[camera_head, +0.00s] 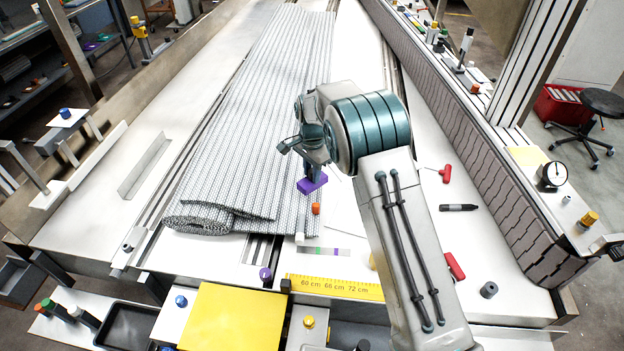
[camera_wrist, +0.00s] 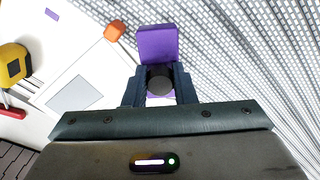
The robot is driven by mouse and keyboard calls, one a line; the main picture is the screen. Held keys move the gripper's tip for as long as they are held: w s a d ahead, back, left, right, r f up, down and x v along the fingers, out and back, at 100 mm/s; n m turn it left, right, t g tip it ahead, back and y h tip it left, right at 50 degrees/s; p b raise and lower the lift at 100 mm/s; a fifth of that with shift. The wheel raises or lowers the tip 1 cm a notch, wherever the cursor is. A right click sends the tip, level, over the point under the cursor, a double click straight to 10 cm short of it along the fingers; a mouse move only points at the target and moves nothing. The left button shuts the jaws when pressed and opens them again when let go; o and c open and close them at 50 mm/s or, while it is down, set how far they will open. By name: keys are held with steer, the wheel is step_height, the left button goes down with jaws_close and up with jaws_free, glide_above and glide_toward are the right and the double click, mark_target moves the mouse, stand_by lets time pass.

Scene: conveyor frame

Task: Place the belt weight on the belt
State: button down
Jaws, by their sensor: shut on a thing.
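The belt weight (camera_head: 319,186) is a purple block. In the wrist view the purple block (camera_wrist: 157,42) has a dark round knob, and my gripper (camera_wrist: 158,82) is shut on that knob. In the head view my gripper (camera_head: 313,170) points down with the weight beneath it, at the right edge of the belt. The belt (camera_head: 265,90) is a grey woven sheet lying along the conveyor bed, with a rolled fold at its near end. It also shows in the wrist view (camera_wrist: 250,55). I cannot tell whether the weight touches the belt.
An orange piece (camera_head: 316,208) lies just in front of the weight. Red-handled tools (camera_head: 446,173) and a black marker (camera_head: 459,208) lie on the bed at the right. A yellow ruler (camera_head: 335,287) and a yellow plate (camera_head: 232,317) are at the front. Rails flank the bed.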

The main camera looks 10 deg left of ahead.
steer(key=shift+f+p, duration=0.5)
steer(key=shift+f, duration=1.4)
steer(key=c, duration=1.6)
jaws_free()
steer(key=shift+f, duration=0.25)
steer(key=o, duration=0.4)
steer(key=shift+r, duration=0.1)
